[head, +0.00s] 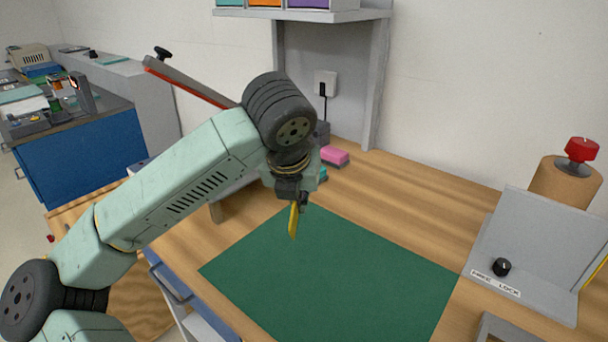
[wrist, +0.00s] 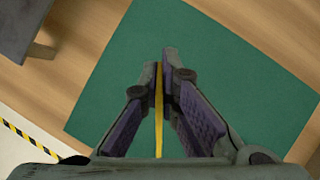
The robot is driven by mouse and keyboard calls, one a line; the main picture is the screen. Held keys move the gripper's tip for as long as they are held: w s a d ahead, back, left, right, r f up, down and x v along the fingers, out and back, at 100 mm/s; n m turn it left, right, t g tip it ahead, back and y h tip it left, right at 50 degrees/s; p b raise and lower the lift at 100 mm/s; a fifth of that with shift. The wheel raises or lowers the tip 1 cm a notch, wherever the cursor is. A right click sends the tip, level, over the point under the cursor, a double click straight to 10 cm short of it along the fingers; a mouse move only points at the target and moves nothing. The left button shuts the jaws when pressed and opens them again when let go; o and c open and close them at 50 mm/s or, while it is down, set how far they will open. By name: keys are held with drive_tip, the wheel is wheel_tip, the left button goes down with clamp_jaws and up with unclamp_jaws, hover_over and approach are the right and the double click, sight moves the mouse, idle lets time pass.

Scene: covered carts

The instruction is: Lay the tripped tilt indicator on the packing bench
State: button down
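My gripper (head: 299,203) is above the green mat on the packing bench, pointing down. It is shut on a thin yellow piece, which I take to be the tilt indicator (head: 293,223). The piece hangs below the fingertips, apart from the mat as far as I can tell. In the wrist view the tilt indicator (wrist: 159,125) shows edge-on as a narrow yellow strip between the fingers (wrist: 163,68). Its face and any tripped mark are hidden. The packing bench (head: 430,205) has a wood top with the green mat (head: 335,275) lying on it.
A grey panel with a black knob (head: 502,267) and a brown roll with a red top (head: 565,183) stand at the right. A pink block (head: 335,156) lies near the back. A shelf (head: 330,15) overhangs the rear. Most of the mat is clear.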

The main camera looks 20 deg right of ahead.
drive_tip(key=shift+w+d, duration=0.2)
drive_tip(key=shift+w, duration=0.25)
drive_tip(key=shift+f, duration=0.15)
drive_tip(key=shift+s+f+b, duration=0.1)
drive_tip(key=shift+f+b, duration=0.3)
drive_tip(key=shift+f, duration=0.2)
drive_tip(key=shift+f+b, duration=0.85)
drive_tip(key=shift+f, duration=1.6)
drive_tip(key=shift+f+b, duration=0.3)
drive_tip(key=shift+b, duration=0.1)
drive_tip(key=c, duration=1.7)
unclamp_jaws()
drive_tip(key=o, duration=0.5)
